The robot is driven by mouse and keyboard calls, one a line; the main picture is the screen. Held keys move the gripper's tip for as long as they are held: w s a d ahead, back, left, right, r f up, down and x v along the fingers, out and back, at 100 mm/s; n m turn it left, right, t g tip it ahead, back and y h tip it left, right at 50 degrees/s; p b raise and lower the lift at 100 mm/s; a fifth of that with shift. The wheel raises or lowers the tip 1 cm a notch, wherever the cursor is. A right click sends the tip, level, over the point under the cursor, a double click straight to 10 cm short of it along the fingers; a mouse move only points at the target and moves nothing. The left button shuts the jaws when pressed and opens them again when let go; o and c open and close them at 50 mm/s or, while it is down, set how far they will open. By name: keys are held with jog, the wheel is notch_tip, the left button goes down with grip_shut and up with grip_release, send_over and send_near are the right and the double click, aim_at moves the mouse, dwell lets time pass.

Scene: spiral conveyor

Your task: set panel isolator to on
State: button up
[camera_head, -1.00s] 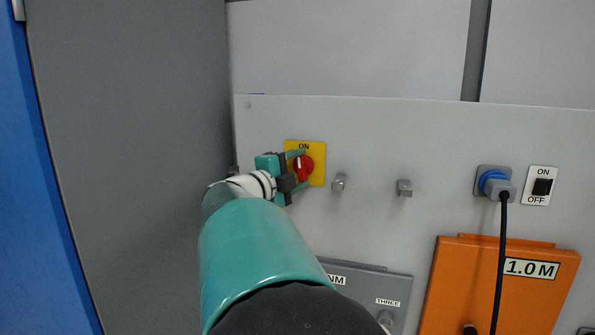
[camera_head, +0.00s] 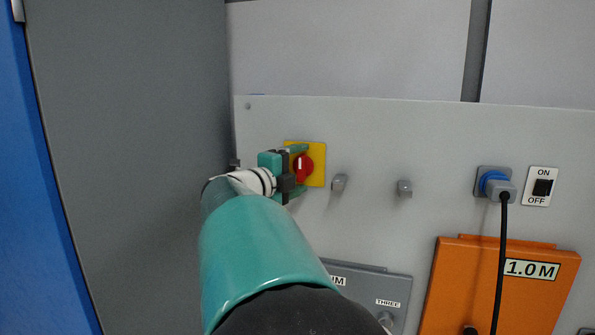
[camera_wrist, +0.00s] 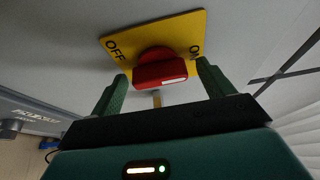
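The panel isolator is a red rotary knob (camera_head: 305,168) on a yellow plate (camera_head: 319,150) on the grey panel. The knob's pale mark looks near upright in the head view. In the wrist view the red knob (camera_wrist: 160,68) stands on the yellow plate (camera_wrist: 148,37), with OFF on the left and ON on the right. My gripper (camera_head: 301,171) is open in front of the knob, one finger above and one below it. In the wrist view my gripper's green fingers (camera_wrist: 162,86) are spread on either side of the knob, apparently with gaps. ON is now hidden in the head view.
Two grey knobs (camera_head: 339,183) (camera_head: 405,188) are right of the isolator. Farther right are a blue-grey plug (camera_head: 497,186) with a black cable and an ON/OFF rocker switch (camera_head: 541,187). An orange box (camera_head: 470,270) and grey box (camera_head: 375,283) are below. A dark grey wall (camera_head: 130,150) stands left.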

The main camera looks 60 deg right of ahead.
jog(key=shift+a, duration=0.1)
jog(key=v, duration=1.3)
jog(key=shift+w+a, duration=0.15)
jog(key=shift+a, duration=0.2)
jog(key=shift+r, duration=0.1)
